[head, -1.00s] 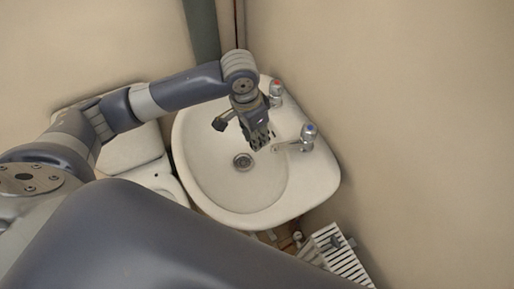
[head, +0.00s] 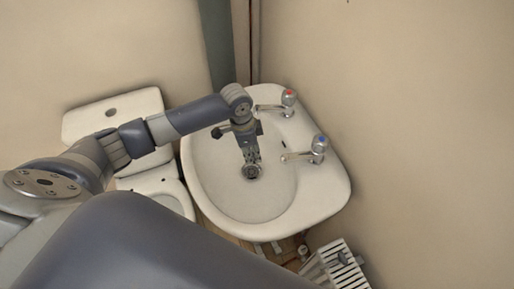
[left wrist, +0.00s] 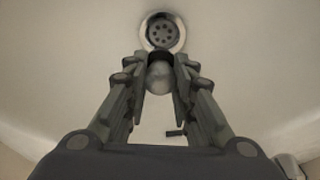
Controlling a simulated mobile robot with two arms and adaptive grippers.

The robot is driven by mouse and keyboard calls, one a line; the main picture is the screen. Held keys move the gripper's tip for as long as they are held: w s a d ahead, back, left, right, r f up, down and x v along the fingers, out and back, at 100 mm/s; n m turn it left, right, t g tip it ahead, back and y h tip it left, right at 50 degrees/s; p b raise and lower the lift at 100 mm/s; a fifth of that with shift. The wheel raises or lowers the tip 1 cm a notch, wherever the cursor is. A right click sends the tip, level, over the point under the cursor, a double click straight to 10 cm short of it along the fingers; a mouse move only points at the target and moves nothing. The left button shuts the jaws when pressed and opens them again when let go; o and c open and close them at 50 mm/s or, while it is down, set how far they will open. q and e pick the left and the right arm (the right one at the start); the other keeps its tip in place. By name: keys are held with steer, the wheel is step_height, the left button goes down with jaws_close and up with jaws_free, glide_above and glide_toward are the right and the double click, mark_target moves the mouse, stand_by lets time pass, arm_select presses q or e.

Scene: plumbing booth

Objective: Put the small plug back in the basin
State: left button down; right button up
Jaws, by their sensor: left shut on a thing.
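The white basin (head: 222,190) stands in the corner. Its round metal drain (head: 251,173) is in the bowl floor, and the drain also shows in the left wrist view (left wrist: 162,32) with small holes in it. My left gripper (head: 251,160) points down into the bowl close to the drain. In the left wrist view my left gripper (left wrist: 160,72) is shut on the small plug (left wrist: 160,78), which looks like a grey rounded piece with a dark rim. The plug is just short of the drain in that view; its height above the bowl is unclear. My right gripper is not in view.
Two taps, one red-marked (head: 288,98) and one blue-marked (head: 319,146), rise from the basin's right rim, their spouts reaching over the bowl. A toilet (head: 113,112) stands left of the basin. A white radiator (head: 343,268) is below right. Walls close in behind and right.

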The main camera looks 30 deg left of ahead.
arm_select(q)
steer(key=shift+a+f, duration=0.2)
steer(key=shift+f, duration=0.4)
step_height(320, 180, down, 4)
steer(key=b, duration=0.5)
steer(key=shift+r, duration=0.1)
steer(key=shift+f+b, duration=0.7)
steer(key=shift+f, duration=0.75)
steer(key=c, duration=1.3)
jaws_free()
steer(key=shift+r, duration=0.1)
steer(key=r, duration=0.4)
steer(key=a+r, duration=0.1)
steer(key=r, duration=0.3)
steer(key=s+r, duration=0.1)
steer(key=r, duration=0.2)
steer(key=shift+a+r, duration=0.25)
steer(key=shift+r, duration=0.15)
